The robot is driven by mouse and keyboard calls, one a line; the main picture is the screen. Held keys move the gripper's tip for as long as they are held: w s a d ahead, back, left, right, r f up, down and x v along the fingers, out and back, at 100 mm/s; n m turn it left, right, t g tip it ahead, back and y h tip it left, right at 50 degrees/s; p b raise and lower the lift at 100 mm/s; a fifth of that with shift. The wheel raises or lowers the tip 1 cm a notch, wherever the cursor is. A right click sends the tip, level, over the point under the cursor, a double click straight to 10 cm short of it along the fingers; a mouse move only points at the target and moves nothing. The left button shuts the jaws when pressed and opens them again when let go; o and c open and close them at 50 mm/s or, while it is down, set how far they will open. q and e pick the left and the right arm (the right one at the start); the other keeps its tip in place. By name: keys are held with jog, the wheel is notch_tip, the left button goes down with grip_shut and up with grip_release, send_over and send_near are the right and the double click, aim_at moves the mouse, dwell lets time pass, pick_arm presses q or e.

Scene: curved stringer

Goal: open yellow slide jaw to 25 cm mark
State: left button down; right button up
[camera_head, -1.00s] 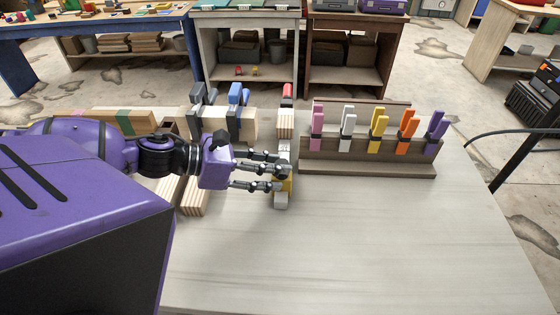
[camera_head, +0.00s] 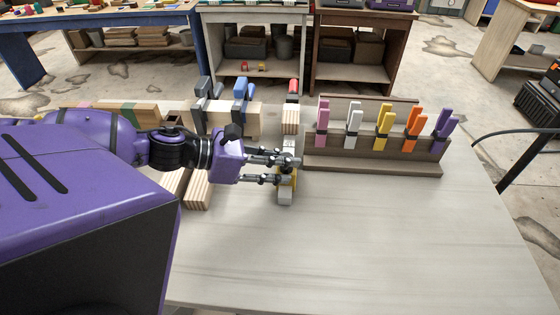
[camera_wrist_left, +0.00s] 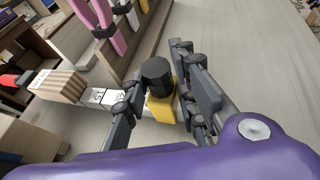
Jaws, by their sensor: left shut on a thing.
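The clamp lies on the table with its pale metal bar (camera_head: 289,144) pointing away from me. Its red end (camera_head: 293,87) is at the far side, beyond a striped wood block (camera_head: 290,120). The yellow slide jaw (camera_wrist_left: 160,112) with its black knob (camera_wrist_left: 156,75) is on the near part of the bar. My left gripper (camera_head: 288,172) is shut on the jaw, one finger on each side, and hides most of it in the head view. Printed scale marks (camera_wrist_left: 97,97) show on the bar in the wrist view, but I cannot read the jaw's position. My right gripper is not in view.
A wooden rack (camera_head: 372,166) holding several coloured clips stands close to the right of the bar. Blue and grey clamps on a wood block (camera_head: 246,121) stand behind left. Striped wood pieces (camera_head: 198,190) lie left, under my arm. The table's front and right are clear.

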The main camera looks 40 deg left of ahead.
pick_arm(q)
jog(key=shift+w+a+r, duration=0.1)
jog(key=shift+w+a, duration=0.05)
jog(key=c, duration=1.6)
grip_release()
jog(key=shift+o, duration=0.2)
jog(key=v, duration=1.1)
jog(key=shift+s+a, duration=0.25)
jog(key=shift+a, duration=0.05)
jog(key=shift+r, duration=0.1)
